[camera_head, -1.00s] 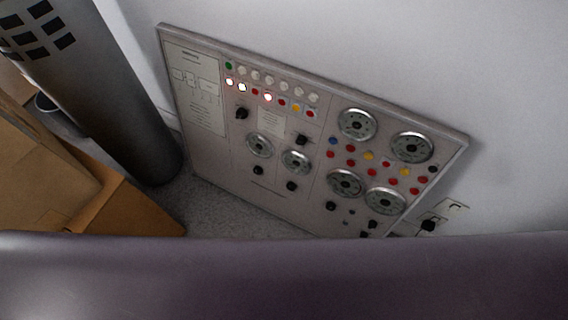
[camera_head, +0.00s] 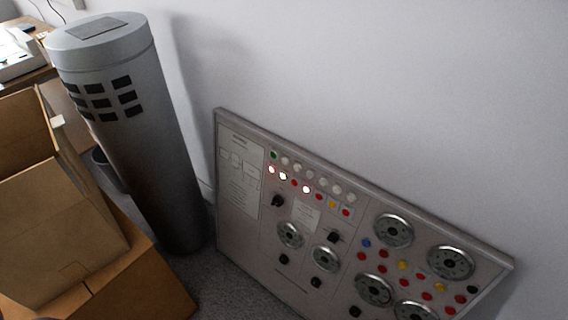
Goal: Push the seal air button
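A grey control panel (camera_head: 232,240) leans against the white wall at the lower right. Its upper left has a row of white buttons with one green button (camera_head: 273,155), and below it a row of red, white and yellow buttons, a few of them lit. Its right part has round metal dials (camera_head: 393,231) and several red, yellow and blue buttons (camera_head: 366,243). The labels are too small to read, so I cannot tell which one is the seal air button. The panel's bottom right is cut off by the frame. Neither gripper is in view.
A tall grey cylinder (camera_head: 165,150) with dark square openings stands left of the panel. Open cardboard boxes (camera_head: 55,235) fill the lower left. A desk edge (camera_head: 25,75) shows at the upper left. A strip of carpet (camera_head: 235,290) is bare between boxes and panel.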

